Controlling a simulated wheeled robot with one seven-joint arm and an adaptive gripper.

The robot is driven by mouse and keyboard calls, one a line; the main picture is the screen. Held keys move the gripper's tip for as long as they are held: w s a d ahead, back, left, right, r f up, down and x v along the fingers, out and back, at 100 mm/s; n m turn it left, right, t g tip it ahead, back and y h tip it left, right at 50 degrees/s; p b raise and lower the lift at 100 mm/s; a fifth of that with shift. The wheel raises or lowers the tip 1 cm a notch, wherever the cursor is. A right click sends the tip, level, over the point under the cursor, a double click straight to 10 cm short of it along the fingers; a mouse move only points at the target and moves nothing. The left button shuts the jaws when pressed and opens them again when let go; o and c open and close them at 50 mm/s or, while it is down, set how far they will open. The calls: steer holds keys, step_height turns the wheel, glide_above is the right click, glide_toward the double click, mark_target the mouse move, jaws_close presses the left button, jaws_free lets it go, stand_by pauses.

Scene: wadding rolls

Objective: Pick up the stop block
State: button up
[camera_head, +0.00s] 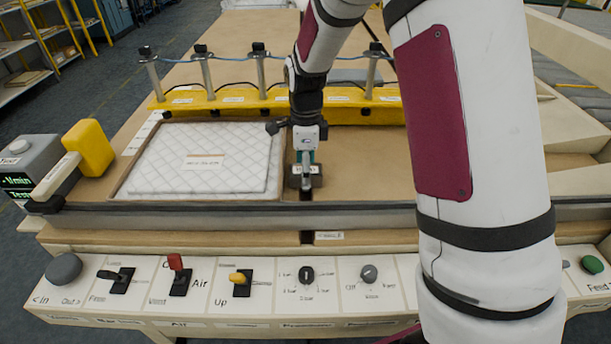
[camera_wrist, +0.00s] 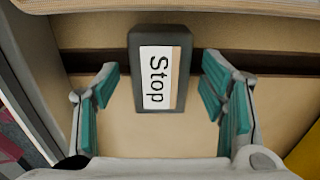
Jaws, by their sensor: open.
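The stop block is a dark grey block with a white label reading "Stop" (camera_wrist: 160,101). In the wrist view it lies between my gripper's two teal-padded fingers (camera_wrist: 160,98), with a gap on each side. It sits across a dark slot in the tan board. In the head view the stop block (camera_head: 314,178) shows just right of the quilted pad, partly hidden by my gripper (camera_head: 306,172), which is over it. My gripper is open and holds nothing. Whether the fingertips reach down to the board is hard to tell.
A white quilted wadding pad (camera_head: 200,157) lies left of the block in a shallow frame. A yellow bar (camera_head: 230,99) with several metal posts stands behind. A control panel (camera_head: 200,294) with levers and knobs runs along the front. The board right of the block is clear.

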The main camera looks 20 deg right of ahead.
steer(key=shift+f, duration=0.25)
jaws_close()
steer(key=shift+r, duration=0.1)
